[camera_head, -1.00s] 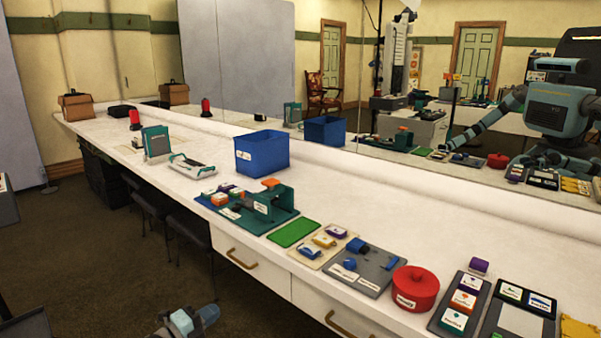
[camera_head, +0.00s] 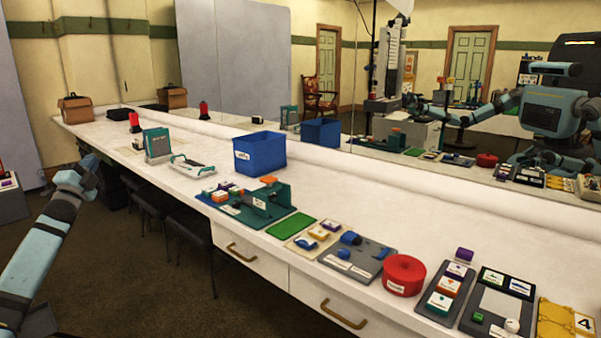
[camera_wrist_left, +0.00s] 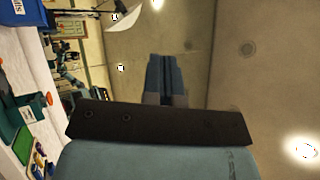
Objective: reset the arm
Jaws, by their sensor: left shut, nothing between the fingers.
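My left arm reaches up along the left side of the head view. Its gripper (camera_head: 92,166) is raised over the floor, left of the long white counter (camera_head: 420,212) and apart from it. In the left wrist view the two fingers (camera_wrist_left: 168,78) lie together with nothing between them, pointing toward the ceiling. My right gripper does not show directly in either view.
The counter holds a blue bin (camera_head: 259,153), a teal fixture (camera_head: 265,203), a green mat (camera_head: 291,227), a red round container (camera_head: 404,275) and several small trays. A mirror behind it reflects me. Dark stools (camera_head: 190,232) stand at its front; open floor lies left.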

